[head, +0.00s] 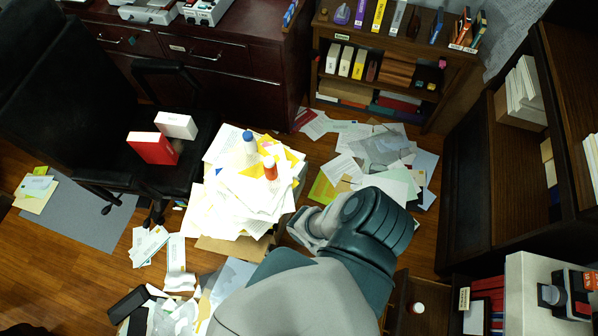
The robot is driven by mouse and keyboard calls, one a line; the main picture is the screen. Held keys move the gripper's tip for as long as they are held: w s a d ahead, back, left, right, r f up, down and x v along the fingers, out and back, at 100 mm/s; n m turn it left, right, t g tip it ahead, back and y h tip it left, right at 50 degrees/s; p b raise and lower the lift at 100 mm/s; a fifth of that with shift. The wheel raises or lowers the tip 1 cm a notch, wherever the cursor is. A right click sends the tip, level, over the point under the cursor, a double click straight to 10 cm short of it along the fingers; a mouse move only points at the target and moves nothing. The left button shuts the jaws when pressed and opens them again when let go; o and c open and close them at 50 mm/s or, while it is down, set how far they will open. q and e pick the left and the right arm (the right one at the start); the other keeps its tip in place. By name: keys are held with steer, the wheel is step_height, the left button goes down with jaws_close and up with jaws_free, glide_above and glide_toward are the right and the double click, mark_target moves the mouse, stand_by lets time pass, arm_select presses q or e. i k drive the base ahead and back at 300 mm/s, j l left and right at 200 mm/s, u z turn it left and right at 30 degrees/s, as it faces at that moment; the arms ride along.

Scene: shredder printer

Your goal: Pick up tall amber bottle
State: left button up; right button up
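An orange-amber bottle with a pale cap (270,168) stands upright on a heap of papers (245,196) left of centre. A white bottle with a blue cap (249,142) stands just behind it. A thin dark brown upright item, perhaps a bottle, is on the top shelf (413,22) at the back; it is too small to tell. One of my arms rises from the bottom centre, bends at a teal ribbed joint, and its pale part points left, to the right of the paper heap and apart from the bottles. I see no gripper fingers; my other arm is not in view.
A black chair (50,90) with a red box (153,148) and a white box (176,125) is at left. Loose papers (375,155) lie on the floor around the heap. A dark bookcase (470,180) stands at right. An open drawer at bottom right holds a white-capped container (417,308).

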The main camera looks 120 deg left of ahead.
mark_target(270, 169)
steer(key=l+u, duration=0.15)
steer(key=u, duration=0.3)
steer(key=l+u, duration=0.1)
steer(key=u, duration=0.35)
steer(key=j+u, duration=0.2)
steer(key=u, duration=2)
steer(key=i+u, duration=0.1)
steer(key=u, duration=0.35)
steer(key=i+u, duration=0.15)
steer(key=u, duration=0.25)
steer(key=i+l+u, duration=0.1)
steer(key=u, duration=0.35)
steer(key=i+l+u, duration=0.15)
steer(key=l+u, duration=0.2)
steer(key=u, duration=0.15)
steer(key=l+u, duration=0.8)
steer(key=u, duration=0.2)
steer(key=l+z, duration=0.1)
steer(key=l, duration=0.45)
steer(key=i+l+z, duration=0.1)
steer(key=l, duration=0.4)
steer(key=l+z, duration=0.45)
steer(key=l+u, duration=0.55)
steer(key=u, duration=0.2)
steer(key=k, duration=0.05)
